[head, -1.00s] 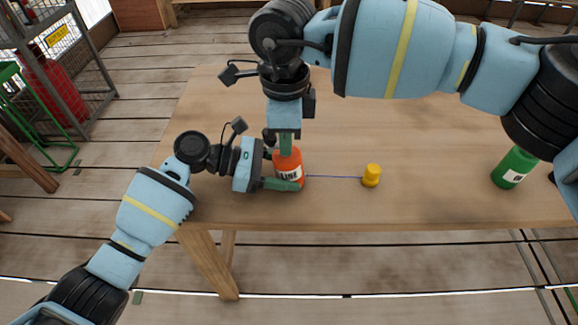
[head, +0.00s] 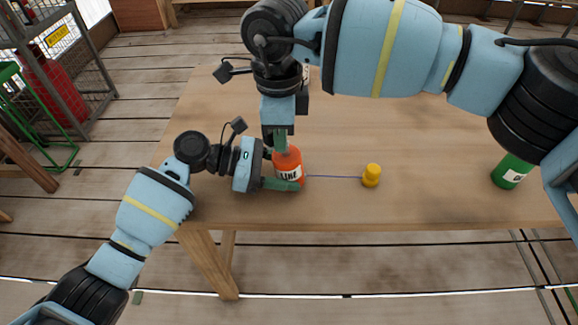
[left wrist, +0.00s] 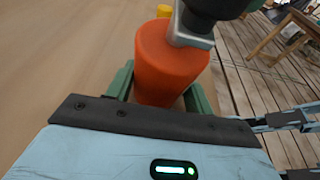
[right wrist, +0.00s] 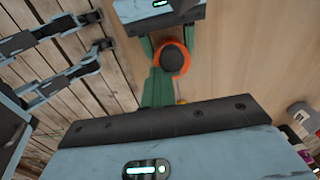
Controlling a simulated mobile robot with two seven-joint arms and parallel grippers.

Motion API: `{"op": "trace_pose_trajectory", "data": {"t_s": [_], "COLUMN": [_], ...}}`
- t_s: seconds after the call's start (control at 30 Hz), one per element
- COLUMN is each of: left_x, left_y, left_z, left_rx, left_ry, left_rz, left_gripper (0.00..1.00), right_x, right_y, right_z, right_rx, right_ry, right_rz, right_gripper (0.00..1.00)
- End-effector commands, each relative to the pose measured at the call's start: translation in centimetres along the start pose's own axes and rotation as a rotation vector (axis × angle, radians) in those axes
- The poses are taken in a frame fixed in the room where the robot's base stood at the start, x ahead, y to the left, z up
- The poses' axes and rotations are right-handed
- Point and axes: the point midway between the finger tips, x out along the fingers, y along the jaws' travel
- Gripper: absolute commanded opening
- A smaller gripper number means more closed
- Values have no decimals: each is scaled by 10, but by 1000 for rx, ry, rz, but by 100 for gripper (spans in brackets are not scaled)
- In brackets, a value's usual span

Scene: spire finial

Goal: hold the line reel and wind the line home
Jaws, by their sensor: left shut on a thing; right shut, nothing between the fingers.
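The orange line reel (head: 288,167) with a "LINE" label stands on the table near its front left. My left gripper (head: 286,172) is shut around its sides; the reel shows between the green fingers in the left wrist view (left wrist: 166,65). A grey crank arm (left wrist: 188,36) with a black knob (right wrist: 173,57) sits on the reel's top. My right gripper (head: 281,152) comes down from above, shut and empty, its fingers beside the knob; whether they touch it I cannot tell. A thin blue line (head: 333,177) runs from the reel to a yellow piece (head: 371,176) on the table.
A green bottle (head: 512,168) stands at the table's right. Several small items (right wrist: 300,138) show at the right edge of the right wrist view. The wooden table (head: 430,200) is clear around the yellow piece. My right arm covers much of the table's back.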

Motion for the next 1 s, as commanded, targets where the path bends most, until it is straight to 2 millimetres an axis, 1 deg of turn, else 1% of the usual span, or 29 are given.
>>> {"op": "trace_pose_trajectory", "data": {"t_s": [1.0], "left_x": [2], "left_y": [-2], "left_z": [0], "left_rx": [3], "left_ry": [2], "left_rz": [-6], "left_gripper": [40], "right_x": [-1], "right_y": [-8], "right_z": [6], "right_rx": [0], "right_ry": [-3], "right_rz": [-3], "right_gripper": [0]}}
